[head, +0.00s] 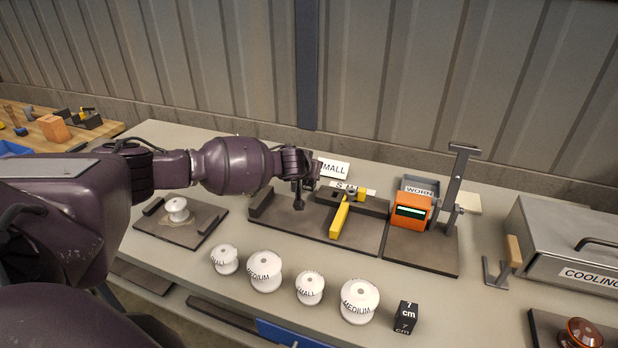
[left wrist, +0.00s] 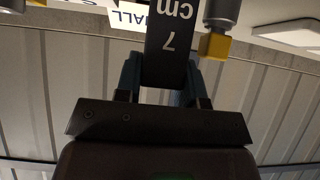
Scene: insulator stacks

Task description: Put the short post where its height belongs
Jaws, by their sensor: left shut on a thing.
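My left gripper (head: 298,200) is over the left part of the dark fixture board (head: 290,232) at the back of the table. The left wrist view shows its jaws (left wrist: 160,85) shut on a black post (left wrist: 172,45) marked "7 cm", which appears upside down there. In the head view the held post is small and dark, hard to tell from the fingers. Another black block (head: 405,317) marked "7 cm" stands on the table at the front. The board carries a dark rail (head: 262,201) and a yellow bar (head: 340,220). My right gripper is not in view.
Several white insulators (head: 265,271) stand in a row in front of the board. Another insulator (head: 177,209) is on a small board to the left. An orange device (head: 411,212), a "WORN" tray (head: 419,188) and a metal cooling box (head: 570,250) are to the right.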

